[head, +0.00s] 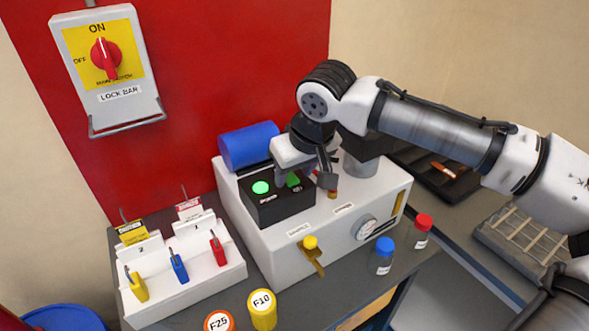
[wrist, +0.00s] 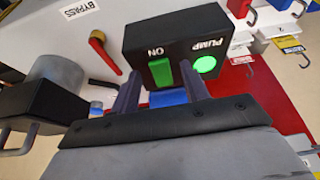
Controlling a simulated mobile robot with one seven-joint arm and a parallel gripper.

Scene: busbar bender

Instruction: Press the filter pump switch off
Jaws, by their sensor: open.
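The pump switch box (head: 280,209) is a black box on top of the white machine housing. It carries a lit green lamp (head: 261,187) and a green rocker switch (head: 293,180). In the wrist view the box (wrist: 185,35) reads "PUMP" and "ON" upside down, with the green rocker (wrist: 161,73) beside the bright lamp (wrist: 205,65). My gripper (head: 305,176) is at the rocker end of the box, its jaws apart and empty. In the wrist view the gripper (wrist: 160,88) has its two fingers on either side of the rocker. I cannot tell whether they touch the box.
A red-handled lever (wrist: 104,50) near the "BYPASS" label is close to my gripper. A yellow-handled valve (head: 311,250), a gauge (head: 366,229) and bottles are in front. A lock rack (head: 200,281) stands left.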

